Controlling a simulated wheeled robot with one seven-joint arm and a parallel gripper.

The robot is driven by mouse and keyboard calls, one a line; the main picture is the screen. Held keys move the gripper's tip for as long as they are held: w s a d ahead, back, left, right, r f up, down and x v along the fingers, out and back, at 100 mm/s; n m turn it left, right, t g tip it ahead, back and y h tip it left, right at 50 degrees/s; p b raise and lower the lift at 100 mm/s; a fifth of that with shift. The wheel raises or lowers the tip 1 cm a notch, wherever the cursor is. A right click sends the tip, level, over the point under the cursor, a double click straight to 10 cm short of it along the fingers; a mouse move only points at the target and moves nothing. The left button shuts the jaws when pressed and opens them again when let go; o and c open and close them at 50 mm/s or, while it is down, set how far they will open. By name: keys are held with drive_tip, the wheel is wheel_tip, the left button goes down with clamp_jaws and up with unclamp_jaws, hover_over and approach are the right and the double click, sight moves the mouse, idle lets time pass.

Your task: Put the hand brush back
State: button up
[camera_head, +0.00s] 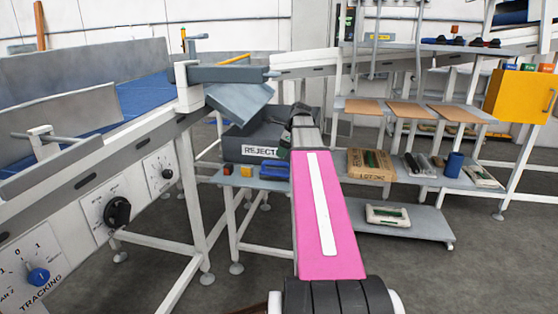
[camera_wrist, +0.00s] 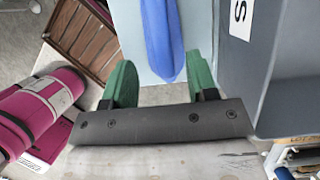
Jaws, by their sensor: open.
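A long blue thing (camera_head: 272,169), which looks like the hand brush, lies on the light grey side table (camera_head: 232,180) in front of the reject bin. Its right end is hidden behind my arm in the head view, and I cannot make out bristles. In the wrist view the blue thing (camera_wrist: 163,38) lies ahead of my gripper, its tapered near end pointing between the fingers. My gripper (camera_wrist: 161,80) has two green fingers, spread apart with nothing between them. In the head view my gripper is mostly hidden at the end of my pink arm.
The dark bin labelled REJECT (camera_head: 250,140) stands right behind; its wall (camera_wrist: 238,75) is close right in the wrist view.

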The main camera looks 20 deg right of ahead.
drive_tip(key=shift+v, duration=2.45)
drive_tip(key=shift+f, duration=0.1)
